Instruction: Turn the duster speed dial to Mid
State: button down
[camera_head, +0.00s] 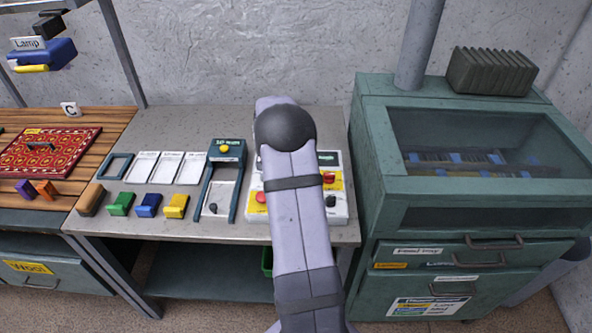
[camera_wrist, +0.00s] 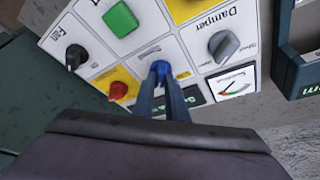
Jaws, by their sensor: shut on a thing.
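A white and yellow control panel (camera_head: 341,213) stands on the grey bench, mostly hidden behind my arm in the head view. In the wrist view it appears turned upside down, with a blue knob (camera_wrist: 160,67) between my fingertips. My gripper (camera_wrist: 163,82) is shut on this blue knob. The knob's name and scale marks are too small or hidden to read, so I cannot tell which setting it points to. My gripper is hidden behind my arm in the head view.
Close to the blue knob are a red knob (camera_wrist: 118,90), a black knob (camera_wrist: 76,57), a green button (camera_wrist: 120,19), a grey damper knob (camera_wrist: 223,46) and a gauge (camera_wrist: 233,86). A green cabinet (camera_head: 372,150) stands right of the bench.

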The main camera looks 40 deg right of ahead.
jog(key=shift+n, duration=0.3)
jog(key=shift+s+n+t+b, duration=0.1)
jog(key=shift+n+t+b, duration=0.3)
jog(key=shift+n, duration=0.2)
jog(key=shift+s+d+r+n+t+p, duration=0.1)
jog(key=shift+n+t+p, duration=0.25)
jog(key=shift+n, duration=0.75)
jog(key=shift+n+t+y+p, duration=0.5)
jog(key=shift+n+p, duration=0.45)
jog(key=shift+n, duration=0.25)
jog(key=shift+n+p, duration=0.45)
jog(key=shift+n, duration=0.05)
jog(key=c, duration=1.8)
grip_release()
jog(key=shift+o, duration=0.2)
